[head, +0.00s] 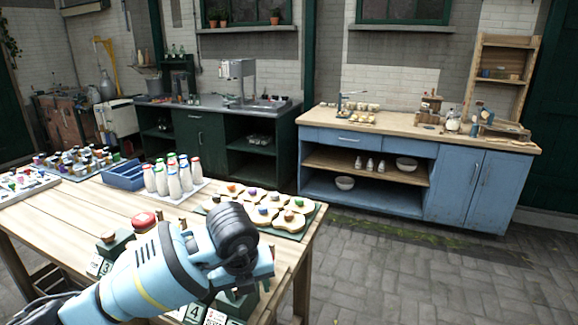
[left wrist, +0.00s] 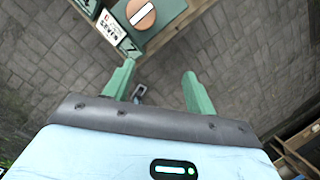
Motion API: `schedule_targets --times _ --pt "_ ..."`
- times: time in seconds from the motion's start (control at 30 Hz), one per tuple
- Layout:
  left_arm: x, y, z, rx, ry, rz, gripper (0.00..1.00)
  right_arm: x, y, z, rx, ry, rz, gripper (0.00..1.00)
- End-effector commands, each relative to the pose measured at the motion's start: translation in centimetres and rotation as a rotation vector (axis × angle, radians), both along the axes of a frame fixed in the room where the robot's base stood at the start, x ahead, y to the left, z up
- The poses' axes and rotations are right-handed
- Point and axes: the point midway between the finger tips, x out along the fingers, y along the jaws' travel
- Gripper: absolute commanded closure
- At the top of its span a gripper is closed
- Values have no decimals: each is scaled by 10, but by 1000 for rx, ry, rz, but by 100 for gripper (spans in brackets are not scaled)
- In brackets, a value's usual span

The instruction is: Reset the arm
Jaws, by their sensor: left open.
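My left arm (head: 150,275) reaches in from the bottom left of the head view, over the near edge of the wooden table. In the left wrist view my left gripper (left wrist: 161,74) has its two green fingers spread apart with nothing between them. Past the fingertips lie stone paving and a green stand with a round wooden piece (left wrist: 141,14) on it and a number 7 card (left wrist: 127,44) beside it. My right gripper is not in view.
The wooden table (head: 72,207) holds white bottles (head: 172,178), a blue crate (head: 124,176), a tray of cream shapes (head: 291,222) and several numbered stands near my arm. A blue cabinet (head: 455,180) stands beyond. The paved floor (head: 400,275) at right is clear.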

Motion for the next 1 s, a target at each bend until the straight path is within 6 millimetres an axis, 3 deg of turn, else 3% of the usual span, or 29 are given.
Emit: schedule_targets --times 0.03,0.1,0.2,0.33,0.5,0.63,0.77,0.87,1.0 --pt "-16 -19 -19 -86 61 -61 44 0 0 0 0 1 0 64" --pt "-42 -50 -38 -249 145 -159 44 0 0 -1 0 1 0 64" --pt "-80 -94 -51 -518 247 -269 44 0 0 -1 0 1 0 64" --pt "-121 -137 -44 -886 329 -331 44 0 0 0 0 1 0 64" --pt "-146 -162 -16 -1361 355 -256 44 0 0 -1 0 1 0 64" --pt "-143 -155 1 -1684 317 -75 44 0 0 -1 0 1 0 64" --pt "-127 -128 -1 -1932 240 207 44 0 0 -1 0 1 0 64" --pt "-114 -96 -18 -2057 166 480 44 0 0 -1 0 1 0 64" --pt "-109 -42 -69 -2110 61 919 44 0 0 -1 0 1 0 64"
